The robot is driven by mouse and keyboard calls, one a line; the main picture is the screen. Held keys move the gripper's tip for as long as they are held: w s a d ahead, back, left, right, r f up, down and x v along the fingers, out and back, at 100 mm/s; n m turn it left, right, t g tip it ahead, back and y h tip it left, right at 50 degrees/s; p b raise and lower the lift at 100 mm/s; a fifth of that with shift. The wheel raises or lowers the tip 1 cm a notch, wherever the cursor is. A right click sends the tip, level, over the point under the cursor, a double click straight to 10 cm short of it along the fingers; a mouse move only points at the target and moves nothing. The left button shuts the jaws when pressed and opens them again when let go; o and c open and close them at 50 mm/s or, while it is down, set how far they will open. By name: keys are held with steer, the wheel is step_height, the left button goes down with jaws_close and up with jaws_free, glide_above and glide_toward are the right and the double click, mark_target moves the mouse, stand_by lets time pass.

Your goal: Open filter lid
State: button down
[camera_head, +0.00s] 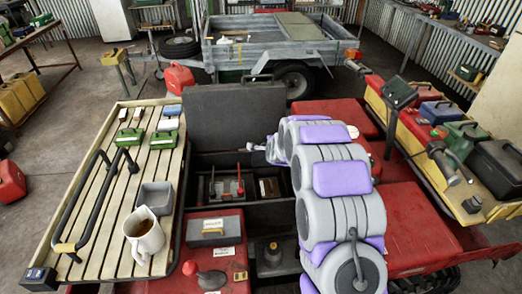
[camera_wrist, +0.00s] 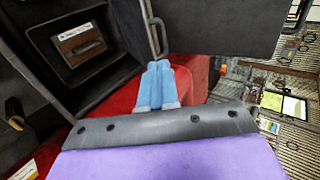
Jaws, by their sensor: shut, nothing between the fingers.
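A dark lid (camera_head: 235,125) stands raised at the back of an open black compartment (camera_head: 205,162). A handle (camera_head: 258,77) sits at its top edge. In the wrist view a dark panel (camera_wrist: 225,25) with a bar handle (camera_wrist: 153,32) fills the top; it looks like the same lid. My gripper (camera_wrist: 157,68) has pale blue fingers, shut and empty, with tips just below the handle's lower end in the picture. I cannot tell whether they touch. In the head view my gripper (camera_head: 257,147) is small, beside the compartment. No lid label reading "filter" is legible.
Inside the compartment are a part with a red lever (camera_head: 240,185) and a tan-labelled piece (camera_head: 268,188), also in the wrist view (camera_wrist: 82,45). A slatted rack (camera_head: 100,205) at left carries a white jug (camera_head: 143,235) and small boxes. A grey trailer (camera_head: 275,45) stands behind.

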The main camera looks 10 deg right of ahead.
steer(key=shift+b+x, duration=0.95)
steer(key=shift+x, duration=4.05)
steer(key=shift+d, duration=0.1)
steer(key=shift+w+r+g+b, duration=0.3)
steer(key=shift+w+g+b, duration=0.1)
steer(key=shift+w, duration=0.45)
steer(key=shift+w+r+g, duration=0.25)
steer(key=shift+w+g, duration=0.25)
steer(key=shift+w, duration=0.5)
steer(key=shift+w+r+p, duration=0.15)
steer(key=shift+w+p, duration=0.35)
steer(key=shift+w, duration=0.65)
